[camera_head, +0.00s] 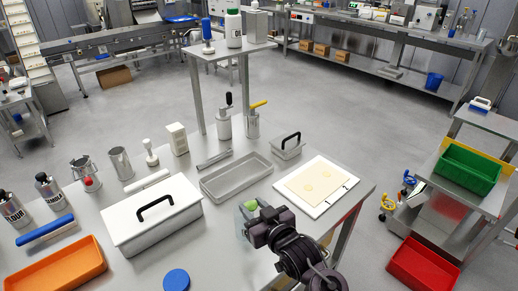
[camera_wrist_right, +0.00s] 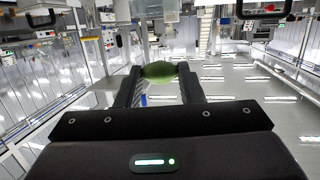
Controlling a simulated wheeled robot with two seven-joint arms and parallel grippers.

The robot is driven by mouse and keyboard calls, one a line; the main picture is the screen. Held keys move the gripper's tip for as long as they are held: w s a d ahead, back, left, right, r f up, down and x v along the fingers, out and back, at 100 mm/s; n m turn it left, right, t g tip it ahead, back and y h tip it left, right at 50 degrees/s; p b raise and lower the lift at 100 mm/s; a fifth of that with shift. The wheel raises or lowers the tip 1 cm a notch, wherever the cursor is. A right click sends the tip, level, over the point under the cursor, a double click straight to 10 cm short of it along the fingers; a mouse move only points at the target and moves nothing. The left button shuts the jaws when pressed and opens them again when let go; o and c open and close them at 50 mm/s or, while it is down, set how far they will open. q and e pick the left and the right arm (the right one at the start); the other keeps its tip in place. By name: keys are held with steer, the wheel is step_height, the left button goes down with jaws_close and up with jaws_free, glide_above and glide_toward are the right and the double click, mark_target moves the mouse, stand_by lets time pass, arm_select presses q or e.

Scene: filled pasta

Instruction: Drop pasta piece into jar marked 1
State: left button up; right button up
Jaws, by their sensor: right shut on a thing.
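My right gripper (camera_head: 250,207) reaches over the front edge area of the steel table, just left of the white board. It is shut on a green rounded piece (camera_head: 251,205). In the right wrist view the green piece (camera_wrist_right: 159,70) sits between the two dark fingertips of the right gripper (camera_wrist_right: 160,76). A pale, greyish shape around the fingertips in the head view is too small to make out. I cannot pick out a jar marked 1. My left gripper is not in view.
A grey tray (camera_head: 236,176), a white lidded box (camera_head: 150,237), a blue disc (camera_head: 176,280) and an orange tray (camera_head: 54,270) stand on the table (camera_head: 222,240). Labelled canisters (camera_head: 49,190) stand at left.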

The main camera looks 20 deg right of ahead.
arm_select(q)
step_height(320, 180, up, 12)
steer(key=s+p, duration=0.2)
steer(key=p, duration=0.7)
arm_select(e)
steer(key=w+r+n+y, duration=0.2)
steer(key=w+r+y, duration=0.1)
steer(key=w+r, duration=0.3)
arm_select(q)
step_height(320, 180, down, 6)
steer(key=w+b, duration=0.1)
steer(key=b, duration=0.5)
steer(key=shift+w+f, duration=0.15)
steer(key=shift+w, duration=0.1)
arm_select(e)
steer(key=shift+g, duration=0.4)
steer(key=f, duration=0.4)
steer(key=d+f, duration=0.1)
steer(key=f, duration=0.1)
steer(key=shift+s, duration=0.1)
steer(key=o, duration=1)
steer(key=shift+o, duration=0.2)
